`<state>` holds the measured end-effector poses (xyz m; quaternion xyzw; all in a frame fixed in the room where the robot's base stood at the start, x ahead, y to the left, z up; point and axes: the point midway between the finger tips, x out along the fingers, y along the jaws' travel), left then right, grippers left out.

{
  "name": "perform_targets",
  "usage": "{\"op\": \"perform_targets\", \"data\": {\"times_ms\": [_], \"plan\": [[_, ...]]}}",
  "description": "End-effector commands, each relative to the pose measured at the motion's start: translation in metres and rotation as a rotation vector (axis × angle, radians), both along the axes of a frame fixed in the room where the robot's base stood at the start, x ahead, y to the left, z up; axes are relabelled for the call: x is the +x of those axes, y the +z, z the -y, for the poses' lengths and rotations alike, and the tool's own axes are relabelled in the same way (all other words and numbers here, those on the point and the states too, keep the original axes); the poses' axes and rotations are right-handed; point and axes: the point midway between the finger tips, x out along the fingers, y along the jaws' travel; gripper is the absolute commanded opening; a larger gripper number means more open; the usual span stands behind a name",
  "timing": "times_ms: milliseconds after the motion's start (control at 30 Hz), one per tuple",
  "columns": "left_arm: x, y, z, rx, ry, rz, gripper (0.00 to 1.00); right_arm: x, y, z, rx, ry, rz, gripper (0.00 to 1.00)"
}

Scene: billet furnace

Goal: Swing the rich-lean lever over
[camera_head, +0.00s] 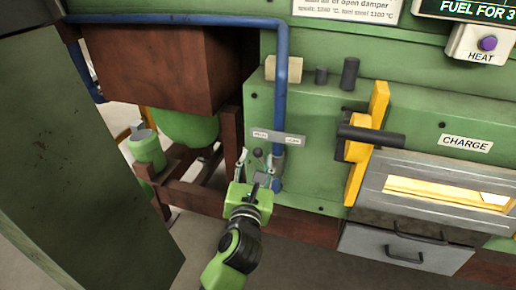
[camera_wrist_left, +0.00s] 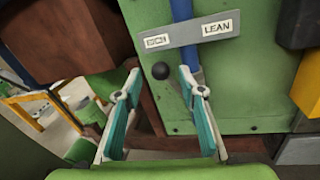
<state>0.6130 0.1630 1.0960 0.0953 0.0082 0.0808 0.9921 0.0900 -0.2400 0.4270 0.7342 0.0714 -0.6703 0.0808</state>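The lever's shaft is not clear. My right gripper is out of view.
A blue pipe (camera_head: 281,90) runs down close to the right finger. A brown box (camera_head: 160,65) and brown frame stand left. To the right are a yellow bar (camera_head: 378,105) with a dark handle, the glowing CHARGE opening (camera_head: 440,193) and a grey drawer (camera_head: 400,255).

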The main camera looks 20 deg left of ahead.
Motion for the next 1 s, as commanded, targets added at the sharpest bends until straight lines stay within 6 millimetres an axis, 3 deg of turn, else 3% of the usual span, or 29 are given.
{"op": "perform_targets", "data": {"times_ms": [100,300,667,800,1000], "plan": [[0.021,0.002,-0.003,0.000,0.000,0.001,0.36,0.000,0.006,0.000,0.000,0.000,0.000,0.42],[0.039,0.000,-0.006,0.001,0.000,0.001,0.36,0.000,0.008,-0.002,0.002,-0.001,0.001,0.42],[0.043,0.000,-0.007,0.000,0.000,0.000,0.36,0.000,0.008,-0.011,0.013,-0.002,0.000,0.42],[0.043,0.000,-0.007,0.000,0.000,0.000,0.03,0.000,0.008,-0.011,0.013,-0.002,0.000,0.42],[0.043,0.000,-0.007,0.003,0.000,0.000,0.00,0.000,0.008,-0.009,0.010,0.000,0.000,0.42]]}}
